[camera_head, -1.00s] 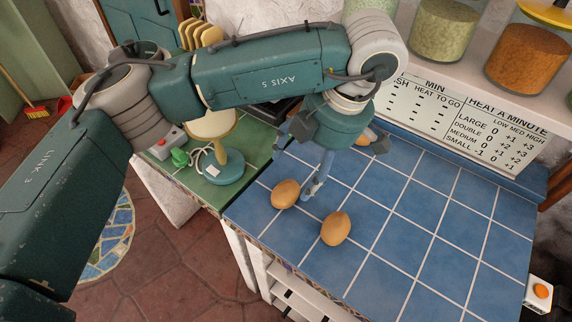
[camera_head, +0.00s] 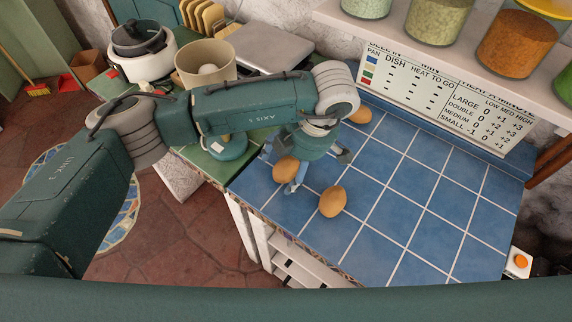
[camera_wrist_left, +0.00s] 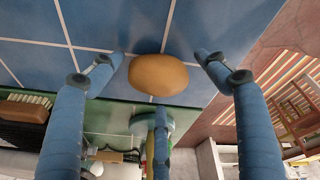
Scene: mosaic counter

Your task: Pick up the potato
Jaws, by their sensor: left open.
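Three brown potatoes lie on the blue tiled counter (camera_head: 408,190): a left one (camera_head: 285,169), a front one (camera_head: 332,202) and a back one (camera_head: 361,115) near the wall. My left gripper (camera_head: 292,182) points down over the left potato, with a blue finger in front of its right side. In the left wrist view a potato (camera_wrist_left: 158,75) lies on the tiles between the spread fingers (camera_wrist_left: 160,58). The fingers are open, and I see a gap on both sides. A third finger shows below it. My right gripper is not in view.
Jars (camera_head: 437,30) stand on the shelf above. The counter's right part is clear; its front edge is close to the left potato.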

